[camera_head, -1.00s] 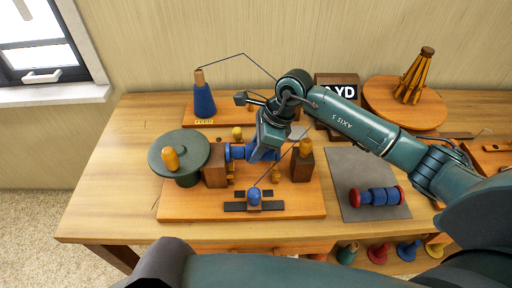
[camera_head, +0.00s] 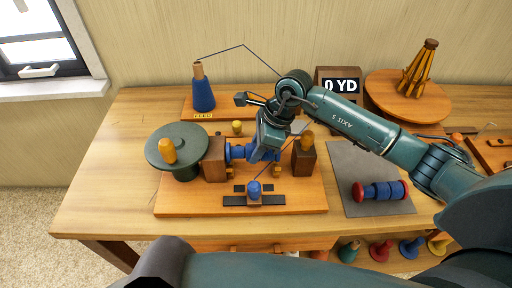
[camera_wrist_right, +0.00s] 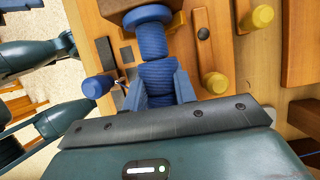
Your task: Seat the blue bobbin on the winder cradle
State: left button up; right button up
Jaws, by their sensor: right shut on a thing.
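The blue bobbin (camera_head: 237,152) lies sideways between the winder's two dark wooden blocks, over the wooden base. My right gripper (camera_head: 265,154) is shut on it from above. In the right wrist view, the bobbin (camera_wrist_right: 151,42) sits between the fingers (camera_wrist_right: 160,88), its far flange close to a wooden block. Small yellow cradle supports (camera_head: 276,171) show below it. The gripper hides the bobbin's right part, and I cannot tell whether it rests on the supports. My left gripper is not in view.
A green disc (camera_head: 177,146) with a yellow knob stands left of the winder. A blue cone (camera_head: 203,92) stands behind. A red-ended blue bobbin (camera_head: 380,191) lies on a grey mat (camera_head: 345,165) at right. A yardage box (camera_head: 338,88) and round wooden stand (camera_head: 425,108) are behind my right arm.

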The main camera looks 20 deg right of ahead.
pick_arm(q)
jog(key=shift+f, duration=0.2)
pick_arm(e)
jog(key=shift+f, duration=0.2)
pick_arm(q)
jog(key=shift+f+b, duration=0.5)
jog(key=shift+b, duration=0.35)
pick_arm(e)
jog(key=shift+f, duration=0.65)
jog(key=o, duration=1.1)
jog(key=shift+c, duration=0.2)
jog(key=shift+v, duration=0.95)
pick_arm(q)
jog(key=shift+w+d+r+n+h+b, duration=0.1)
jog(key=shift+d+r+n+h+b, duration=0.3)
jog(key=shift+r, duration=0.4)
pick_arm(e)
jog(key=v, duration=1.1)
jog(key=shift+d+r, duration=0.1)
jog(key=shift+r, duration=0.05)
